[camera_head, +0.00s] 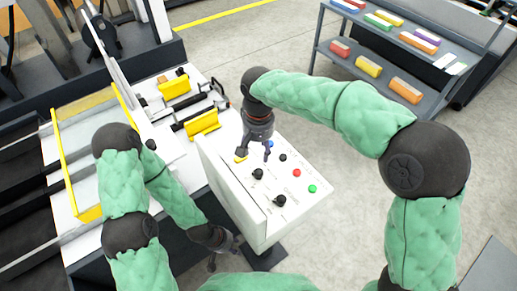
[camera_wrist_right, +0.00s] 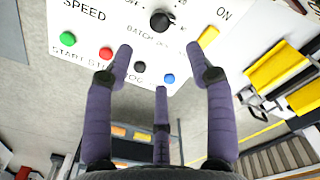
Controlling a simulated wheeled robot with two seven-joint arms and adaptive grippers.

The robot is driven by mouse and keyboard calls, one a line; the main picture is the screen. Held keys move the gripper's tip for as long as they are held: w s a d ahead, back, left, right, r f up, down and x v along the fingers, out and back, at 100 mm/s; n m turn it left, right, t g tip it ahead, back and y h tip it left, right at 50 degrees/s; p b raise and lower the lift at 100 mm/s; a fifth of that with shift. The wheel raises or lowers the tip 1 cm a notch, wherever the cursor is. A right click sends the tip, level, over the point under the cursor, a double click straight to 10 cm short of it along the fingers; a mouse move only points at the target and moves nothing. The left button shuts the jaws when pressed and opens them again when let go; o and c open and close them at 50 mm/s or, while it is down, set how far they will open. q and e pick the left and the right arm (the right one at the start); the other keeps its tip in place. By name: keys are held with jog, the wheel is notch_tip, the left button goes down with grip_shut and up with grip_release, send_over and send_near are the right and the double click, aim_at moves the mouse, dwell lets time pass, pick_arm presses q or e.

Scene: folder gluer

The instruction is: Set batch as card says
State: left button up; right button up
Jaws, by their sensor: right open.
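The white control panel (camera_head: 300,208) stands in the middle of the head view. On it are a black batch knob (camera_head: 258,174), a second black knob (camera_head: 279,200), a yellow switch (camera_head: 241,156), and blue (camera_head: 269,143), black (camera_head: 283,157), red (camera_head: 297,173) and green (camera_head: 312,189) buttons. My right gripper (camera_head: 254,150) is over the panel's far end. In the right wrist view it (camera_wrist_right: 160,62) is open and empty, fingers spread below the batch knob (camera_wrist_right: 160,22). Contact cannot be told. My left gripper (camera_head: 224,248) is low beside the panel's near side, its fingers unclear. No card is readable.
The folder gluer (camera_head: 62,160) with yellow guides is at left, close to the panel. A grey shelf (camera_head: 345,72) with several coloured boxes and white and green pieces stands at upper right. Open floor (camera_head: 345,135) lies between shelf and panel.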

aim_at(259, 172)
notch_tip(259, 172, down, 12)
jog(key=n+p, duration=0.2)
jog(key=n, duration=1.2)
jog(key=shift+s+d+t, duration=0.1)
jog(key=shift+t, duration=0.2)
jog(key=shift+c, duration=0.3)
grip_shut()
